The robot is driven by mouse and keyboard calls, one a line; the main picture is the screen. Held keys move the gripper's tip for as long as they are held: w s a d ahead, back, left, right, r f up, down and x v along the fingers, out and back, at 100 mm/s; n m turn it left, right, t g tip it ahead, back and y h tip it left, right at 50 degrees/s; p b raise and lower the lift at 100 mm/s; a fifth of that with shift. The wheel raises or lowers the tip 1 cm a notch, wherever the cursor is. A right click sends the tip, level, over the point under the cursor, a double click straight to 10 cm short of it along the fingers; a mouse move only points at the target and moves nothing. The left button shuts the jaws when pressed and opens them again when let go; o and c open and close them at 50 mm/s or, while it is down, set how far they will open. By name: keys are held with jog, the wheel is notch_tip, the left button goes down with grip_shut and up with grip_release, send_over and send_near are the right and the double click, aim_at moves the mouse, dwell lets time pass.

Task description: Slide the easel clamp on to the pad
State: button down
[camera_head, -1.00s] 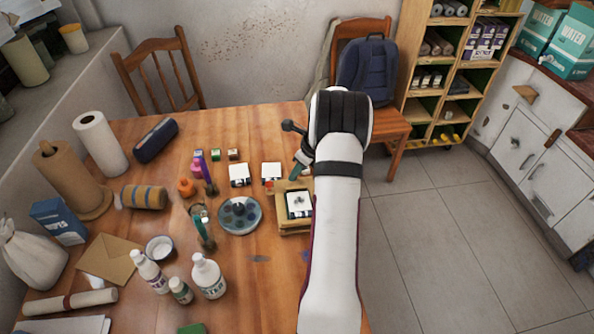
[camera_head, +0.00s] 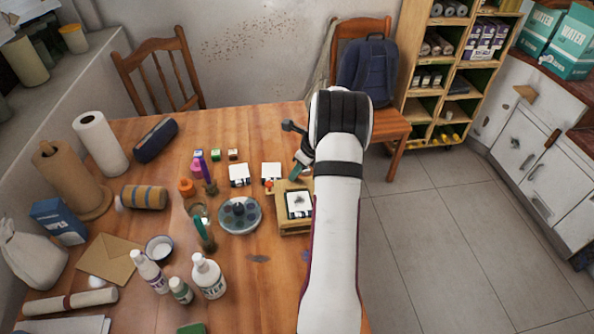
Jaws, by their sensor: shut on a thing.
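The pad (camera_head: 299,205) is white with a dark picture on it. It lies on a light wooden easel board (camera_head: 293,227) near the table's right edge. My gripper (camera_head: 295,175) is low over the table at the board's far edge, just beyond the pad. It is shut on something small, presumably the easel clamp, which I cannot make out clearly. My white arm hides part of the gripper and the board's right side. I cannot tell whether the held thing touches the pad or board.
Two small white cards (camera_head: 239,175) lie left of my gripper, with a small orange-red object (camera_head: 269,184) by the right one. A round paint palette (camera_head: 240,215) sits left of the board. Bottles (camera_head: 208,277) stand in front.

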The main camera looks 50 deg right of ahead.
jog(key=shift+s+a, duration=0.65)
jog(key=shift+s, duration=0.05)
jog(key=c, duration=0.8)
grip_release()
jog(key=shift+o, duration=0.2)
jog(key=v, duration=1.5)
jog(key=shift+s+r, duration=0.2)
jog(key=shift+r, duration=0.15)
